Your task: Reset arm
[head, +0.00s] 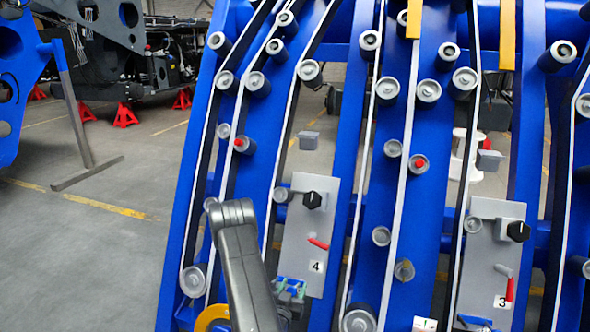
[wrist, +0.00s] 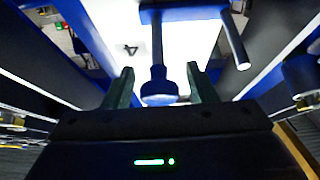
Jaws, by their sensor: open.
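My arm (head: 243,265) shows as a dark grey link at the bottom centre of the head view, in front of the blue chassis (head: 335,160). My gripper (wrist: 160,88) is open in the wrist view, with its two dark green fingers apart. A dark blue, round-ended stem (wrist: 159,88) shows between the fingertips, in front of a bright white panel (wrist: 190,50). I cannot tell whether the fingers touch it. In the head view the gripper's end is not clear, near the lower part of the panel marked 4 (head: 297,255).
Panel 4 has a black knob (head: 312,200) and a red lever (head: 318,243). Panel 3 (head: 487,265) stands to the right with a similar knob and lever. Rollers and belts cover the blue frame. Grey floor (head: 90,250) is clear at left; red stands (head: 125,115) are behind.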

